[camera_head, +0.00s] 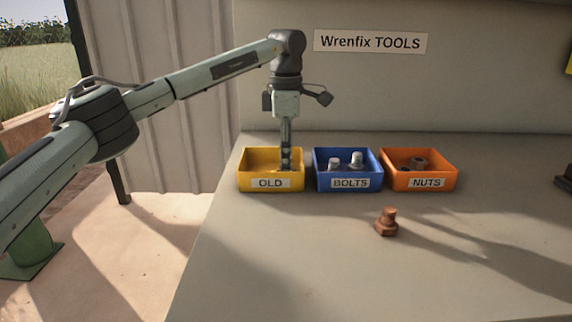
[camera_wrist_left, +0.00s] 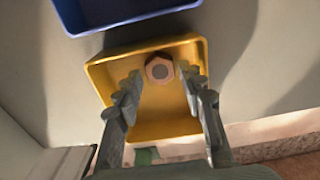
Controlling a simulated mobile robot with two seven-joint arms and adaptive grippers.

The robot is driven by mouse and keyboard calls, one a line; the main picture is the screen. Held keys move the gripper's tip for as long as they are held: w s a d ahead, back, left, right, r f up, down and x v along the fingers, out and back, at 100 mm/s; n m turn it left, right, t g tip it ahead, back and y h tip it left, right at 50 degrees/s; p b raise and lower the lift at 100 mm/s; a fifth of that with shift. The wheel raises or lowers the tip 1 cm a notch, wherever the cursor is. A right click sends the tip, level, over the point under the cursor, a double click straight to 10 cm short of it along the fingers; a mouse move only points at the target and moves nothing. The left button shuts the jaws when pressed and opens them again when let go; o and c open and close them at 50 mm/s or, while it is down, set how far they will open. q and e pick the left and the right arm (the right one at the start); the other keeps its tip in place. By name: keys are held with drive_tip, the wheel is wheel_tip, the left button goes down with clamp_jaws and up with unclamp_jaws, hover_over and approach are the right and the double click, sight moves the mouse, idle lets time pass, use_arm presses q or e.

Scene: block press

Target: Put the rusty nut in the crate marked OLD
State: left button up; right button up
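The yellow crate marked OLD (camera_head: 246,184) stands at the left of the row of crates. My left gripper (camera_head: 286,166) points straight down into it. In the left wrist view, the left gripper (camera_wrist_left: 160,80) is open, with a gap between each finger and the rusty nut (camera_wrist_left: 148,65). The nut is a brown hexagon with a grey middle, seen against the yellow crate (camera_wrist_left: 165,130) near its upper wall; I cannot tell whether it rests on the floor. The head view hides it. My right gripper is not in view.
A blue BOLTS crate (camera_head: 320,183) with pale bolts and an orange NUTS crate (camera_head: 394,183) with dark nuts stand to the right. A rusty bolt (camera_head: 387,224) stands on the table (camera_head: 300,260) in front. The front left of the table is clear.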

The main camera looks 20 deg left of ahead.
use_arm(q)
wheel_tip(320, 180, up, 6)
wheel_tip(320, 180, up, 5)
drive_tip(key=shift+f, duration=0.2)
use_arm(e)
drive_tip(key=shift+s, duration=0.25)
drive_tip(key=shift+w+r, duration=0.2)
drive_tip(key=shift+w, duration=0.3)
